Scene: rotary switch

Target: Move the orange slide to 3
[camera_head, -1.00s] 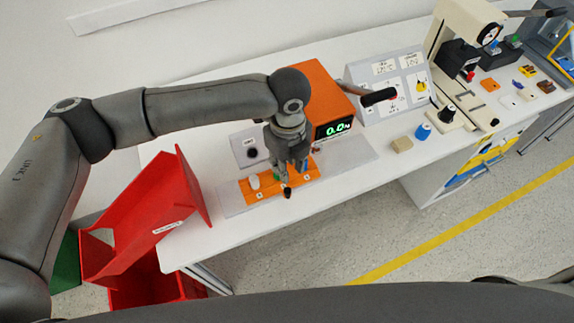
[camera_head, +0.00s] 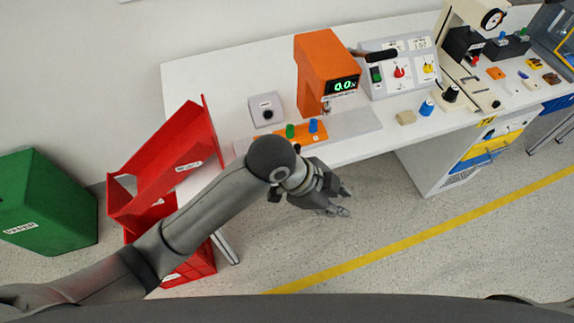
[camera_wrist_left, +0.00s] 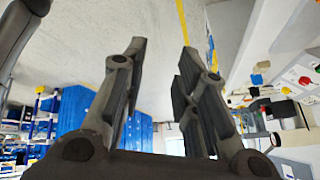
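The orange slide panel (camera_head: 314,138) lies on the white table below the orange machine. A green knob (camera_head: 290,131) and a blue knob (camera_head: 313,126) stand on it. My left wrist covers the panel's front left part, and no numbers on it can be read. My left gripper (camera_head: 344,201) is past the table's front edge, over the floor, to the lower right of the panel and apart from it. In the left wrist view the two fingers (camera_wrist_left: 164,48) are spread with nothing between them. My right gripper is not in view.
The orange machine (camera_head: 323,62) with a lit display stands behind the panel. A grey box (camera_head: 266,108) is to its left. A red bin (camera_head: 166,167) stands at the table's left end. A beige block (camera_head: 406,117) and a blue cylinder (camera_head: 427,107) sit to the right.

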